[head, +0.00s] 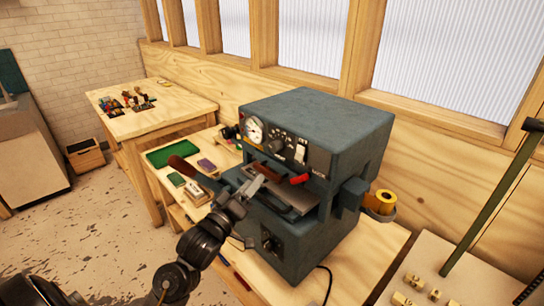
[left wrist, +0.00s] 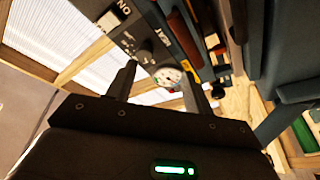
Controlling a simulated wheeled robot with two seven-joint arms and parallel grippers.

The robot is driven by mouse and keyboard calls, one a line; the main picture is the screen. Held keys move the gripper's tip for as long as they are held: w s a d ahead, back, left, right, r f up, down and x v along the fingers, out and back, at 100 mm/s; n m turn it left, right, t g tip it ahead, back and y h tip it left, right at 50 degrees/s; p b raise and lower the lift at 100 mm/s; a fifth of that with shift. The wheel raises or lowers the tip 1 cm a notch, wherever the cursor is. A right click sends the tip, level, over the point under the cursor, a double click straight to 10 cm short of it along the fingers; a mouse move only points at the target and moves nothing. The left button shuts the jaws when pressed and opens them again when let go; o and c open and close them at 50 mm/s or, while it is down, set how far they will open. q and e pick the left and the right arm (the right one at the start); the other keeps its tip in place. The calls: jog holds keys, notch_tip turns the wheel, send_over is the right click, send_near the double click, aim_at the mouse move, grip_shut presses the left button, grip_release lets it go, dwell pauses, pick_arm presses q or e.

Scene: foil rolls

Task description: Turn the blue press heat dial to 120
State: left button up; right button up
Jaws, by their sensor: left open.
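The blue press (head: 318,115) stands on a wooden bench, its dark control panel facing left. The dark heat dial (head: 277,147) sits between a round white gauge (head: 254,130) and a white switch (head: 300,152). Its setting is too small to read. My left gripper (head: 250,186) is in front of the press, below the panel and apart from the dial. In the left wrist view the jaws are open and empty. There the gauge (left wrist: 168,77) shows between the fingers, and the dial (left wrist: 144,54) lies just beyond the left finger. My right gripper is out of view.
A red-tipped handle (head: 299,179) and a brown handle (head: 266,171) stick out at the press opening. A green mat (head: 172,155) and small blocks lie on the bench left of the press. A yellow roll (head: 385,198) hangs at its right.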

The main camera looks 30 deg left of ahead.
aim_at(273, 149)
pick_arm(q)
jog(key=shift+t, duration=0.4)
jog(key=w+r+p, duration=0.1)
jog(key=w, duration=0.1)
jog(key=w+r+p, duration=0.1)
jog(key=w+r, duration=0.1)
jog(key=w, duration=0.1)
jog(key=w+d+r+p, duration=0.1)
jog(key=w+r, duration=0.1)
jog(key=w, duration=0.1)
jog(key=shift+w+r+p, duration=0.1)
jog(key=shift+w+p, duration=0.05)
jog(key=shift+p, duration=0.15)
jog(key=shift+x, duration=0.85)
jog(key=c, duration=1)
jog(key=shift+o, duration=0.2)
